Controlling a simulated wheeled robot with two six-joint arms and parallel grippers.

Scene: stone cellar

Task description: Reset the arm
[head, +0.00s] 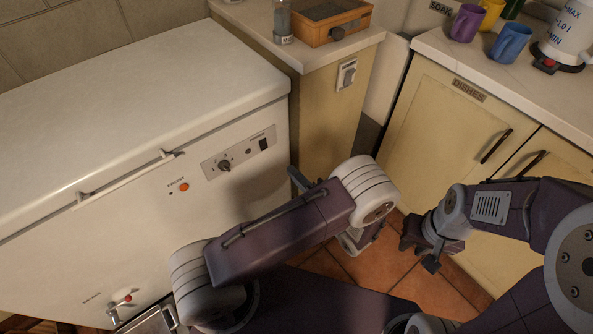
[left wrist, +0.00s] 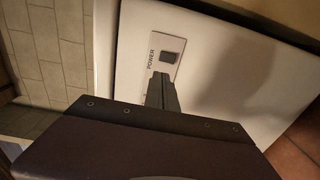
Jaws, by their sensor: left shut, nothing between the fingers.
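My left arm reaches across the front of the white chest freezer (head: 200,215). My left gripper is mostly hidden behind my own forearm in the head view, where a grey tip (head: 298,180) shows near the freezer's right edge. In the left wrist view the left gripper (left wrist: 161,80) is shut and empty, its fingers just below a dark switch marked POWER on a pale panel; I cannot tell if they touch it. My right gripper (head: 419,255) points down over the floor, its dark fingers apart with nothing seen between them.
The freezer's control panel (head: 239,151) has a knob and a dark switch. A counter (head: 300,50) with a wooden box (head: 331,22) stands behind. At right, cream cabinets (head: 440,125) carry mugs (head: 511,43) and a kettle (head: 570,35). Tiled floor (head: 425,290) shows between.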

